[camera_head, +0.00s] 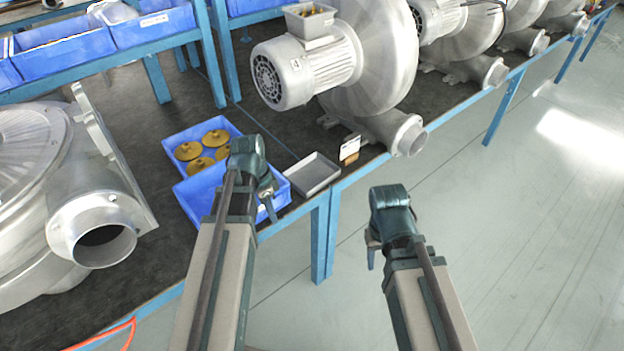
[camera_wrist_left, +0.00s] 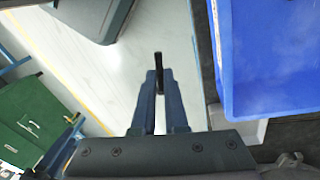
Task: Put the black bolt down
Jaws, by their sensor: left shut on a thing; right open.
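My left gripper (camera_wrist_left: 158,82) is shut on the black bolt (camera_wrist_left: 158,60), a small dark upright piece between the fingertips in the left wrist view. In that view the bolt shows against the pale floor, beside the bench edge. In the head view my left gripper (camera_head: 268,208) is at the front bench edge, by the right side of the blue bin (camera_head: 192,205); the bolt cannot be made out there. My right gripper (camera_head: 370,258) is over the floor in front of the bench, open, with nothing seen in it.
A shallow grey metal tray (camera_head: 313,178) lies on the bench right of the left gripper, looking empty. A small white card (camera_head: 350,147) stands beside it. Another blue bin holds yellow discs (camera_head: 215,138). A large blower (camera_head: 350,70) stands behind; another blower casing (camera_head: 40,190) is at left.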

